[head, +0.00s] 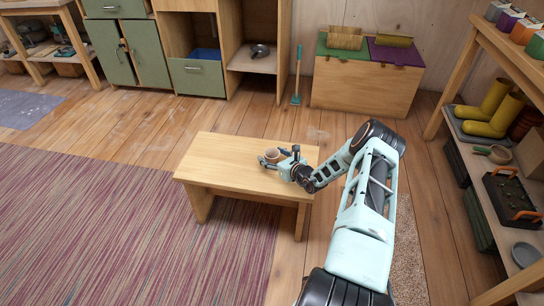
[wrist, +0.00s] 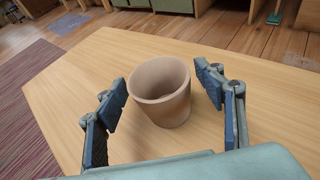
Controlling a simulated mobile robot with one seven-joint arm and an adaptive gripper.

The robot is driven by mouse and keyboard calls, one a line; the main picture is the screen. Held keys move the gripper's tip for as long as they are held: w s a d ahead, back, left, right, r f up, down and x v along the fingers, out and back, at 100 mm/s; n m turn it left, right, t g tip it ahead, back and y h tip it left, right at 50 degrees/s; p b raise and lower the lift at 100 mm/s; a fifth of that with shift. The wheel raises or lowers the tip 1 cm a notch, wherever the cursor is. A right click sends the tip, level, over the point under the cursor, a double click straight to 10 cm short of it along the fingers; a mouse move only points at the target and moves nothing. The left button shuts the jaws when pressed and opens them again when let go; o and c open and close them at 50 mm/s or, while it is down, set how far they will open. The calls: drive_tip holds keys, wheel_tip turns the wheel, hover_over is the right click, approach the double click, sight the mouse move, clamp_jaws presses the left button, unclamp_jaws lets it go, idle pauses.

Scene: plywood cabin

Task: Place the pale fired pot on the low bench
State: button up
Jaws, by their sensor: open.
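The pale fired pot (wrist: 160,93) stands upright on the top of the low wooden bench (wrist: 75,85), between the two fingers of my gripper (wrist: 165,88). The fingers are spread, with a visible gap between each finger and the pot. In the head view, the pot (head: 271,155) shows at the gripper (head: 270,157), partly covered by it. The bench (head: 225,155) is seen whole there, and the pot is on the right half of its top.
A striped purple rug (head: 110,220) lies left of the bench. A shelf rack with yellow boots (head: 495,115) stands at the right. A wooden chest (head: 360,90) and green cabinets (head: 130,50) line the back wall. The left part of the bench top is clear.

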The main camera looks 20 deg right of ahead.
drive_tip(key=p+v, duration=0.3)
drive_tip(key=v, duration=0.9)
